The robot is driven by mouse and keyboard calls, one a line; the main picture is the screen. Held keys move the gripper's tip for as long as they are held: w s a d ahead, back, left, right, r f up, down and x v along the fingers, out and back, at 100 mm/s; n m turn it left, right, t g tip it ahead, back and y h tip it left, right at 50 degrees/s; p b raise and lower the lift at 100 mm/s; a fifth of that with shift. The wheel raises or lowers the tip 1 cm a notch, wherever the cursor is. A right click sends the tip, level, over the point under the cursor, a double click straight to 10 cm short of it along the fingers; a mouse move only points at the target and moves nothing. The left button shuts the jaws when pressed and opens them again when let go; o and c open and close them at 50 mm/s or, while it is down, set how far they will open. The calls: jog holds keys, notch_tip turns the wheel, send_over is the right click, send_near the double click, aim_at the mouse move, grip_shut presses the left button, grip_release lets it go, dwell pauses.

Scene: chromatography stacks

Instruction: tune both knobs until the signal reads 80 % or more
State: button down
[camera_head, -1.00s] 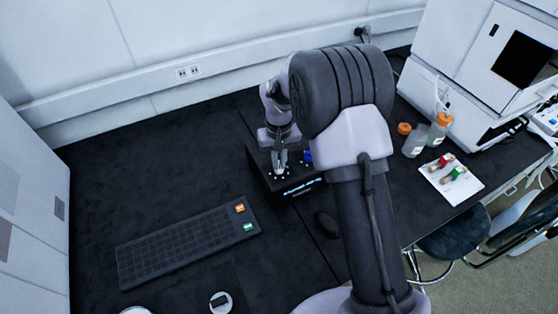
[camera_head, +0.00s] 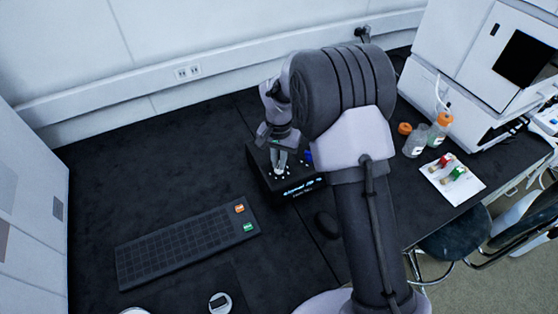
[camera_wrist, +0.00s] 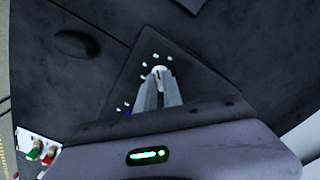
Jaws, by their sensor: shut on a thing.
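The black tuning box (camera_head: 262,172) stands on the dark bench, with small blue writing lit on its front face (camera_head: 300,190), too small to read. My gripper (camera_head: 279,172) points down at its top and is shut on a pale knob. In the wrist view my gripper (camera_wrist: 160,82) has its two fingers around the pale knob (camera_wrist: 159,69), with white dots in a ring about it. The other knob, blue (camera_head: 309,157), is partly hidden behind my arm; only a bit of blue (camera_wrist: 128,113) shows beside the fingers in the wrist view.
A black rack (camera_head: 180,247) with an orange and a green block lies front left. A dark mouse-like object (camera_head: 326,224) lies close before the box. Bottles (camera_head: 415,141) and a white sheet (camera_head: 468,190) with red and green items are at right. The bench's left middle is clear.

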dwell(0.3)
jog(key=c, duration=1.5)
grip_release()
notch_tip(320, 180, up, 18)
jog(key=p, duration=0.5)
jog(key=shift+f+p, duration=0.25)
jog(key=shift+p, duration=0.05)
